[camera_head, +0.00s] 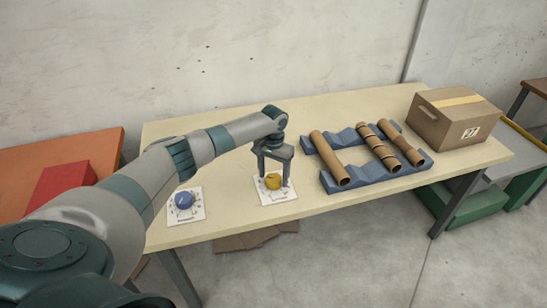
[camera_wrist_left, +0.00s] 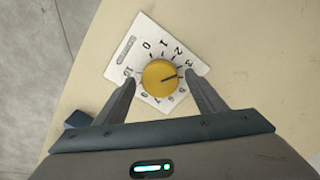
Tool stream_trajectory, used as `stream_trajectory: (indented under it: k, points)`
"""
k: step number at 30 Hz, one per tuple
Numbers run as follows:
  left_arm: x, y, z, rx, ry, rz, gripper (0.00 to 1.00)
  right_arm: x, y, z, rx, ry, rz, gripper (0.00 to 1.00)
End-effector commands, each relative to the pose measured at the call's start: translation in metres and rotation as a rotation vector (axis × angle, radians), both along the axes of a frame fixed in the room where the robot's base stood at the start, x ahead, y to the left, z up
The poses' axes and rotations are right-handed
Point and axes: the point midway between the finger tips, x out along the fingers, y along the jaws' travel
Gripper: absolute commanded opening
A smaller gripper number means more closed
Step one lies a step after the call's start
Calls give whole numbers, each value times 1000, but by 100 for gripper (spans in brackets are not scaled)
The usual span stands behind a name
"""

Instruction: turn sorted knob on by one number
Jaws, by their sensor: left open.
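A yellow knob (camera_head: 273,181) sits on a white numbered card (camera_head: 281,197) on the table. In the left wrist view the knob (camera_wrist_left: 158,77) has a dark pointer line aimed right and slightly up, near the 3 and the right finger. That finger covers part of the scale. The card's label is too small to read. My left gripper (camera_head: 274,183) is open and points down over the card, its fingers on either side of the knob with gaps between. A blue knob (camera_head: 184,200) on a similar card (camera_head: 186,214) sits to the left. My right gripper is out of view.
A blue rack (camera_head: 352,139) with several cardboard tubes lies right of the yellow knob. A cardboard box (camera_head: 454,118) stands at the table's right end. A red box (camera_head: 62,187) sits on an orange surface at left. The table behind the knobs is clear.

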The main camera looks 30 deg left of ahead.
Motion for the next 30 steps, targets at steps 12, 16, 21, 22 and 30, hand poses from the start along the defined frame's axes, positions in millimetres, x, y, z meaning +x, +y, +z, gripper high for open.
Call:
stream_trajectory:
  k: [12,16,21,22,30]
  points:
    - [1,1,55,0,-5,-1,64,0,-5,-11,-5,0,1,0]
    - [1,1,81,0,-5,0,64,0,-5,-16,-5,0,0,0]
    - [1,1,116,1,-7,0,64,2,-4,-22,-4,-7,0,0]
    - [1,0,122,-1,-6,1,64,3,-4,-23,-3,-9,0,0]
    - [1,0,161,0,-3,0,64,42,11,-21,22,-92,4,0]
